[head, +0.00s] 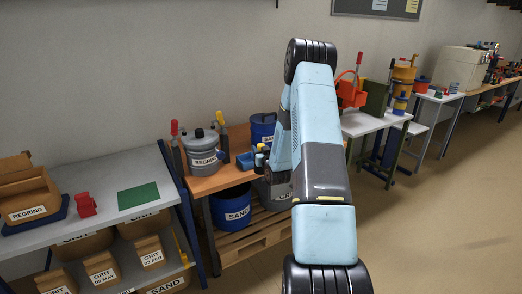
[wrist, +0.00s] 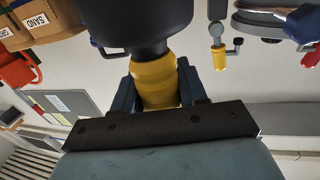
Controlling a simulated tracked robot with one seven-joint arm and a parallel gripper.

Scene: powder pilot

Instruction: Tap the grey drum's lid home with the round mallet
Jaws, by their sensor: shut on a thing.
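The grey drum (head: 203,162), labelled REGRIND, stands on the wooden bench. Its grey lid (head: 200,139) with a dark knob is on top; I cannot tell whether it sits fully down. My gripper (wrist: 156,84) is shut on the yellow grip of the round mallet (wrist: 154,72), between its blue fingers. The mallet's broad black head (wrist: 137,22) fills the top middle of the wrist view. In the head view my arm hides most of the gripper, which is to the right of the drum. A grey rim shows at the wrist view's top right; I cannot tell whether it is the drum.
A red-handled clamp (head: 175,145) and a yellow-handled one (head: 224,139) flank the drum. A blue SAND drum (head: 263,127) stands behind, right. A grey table (head: 105,190) with a green mat (head: 138,196) is at left. Another SAND bin (head: 231,207) is below the bench.

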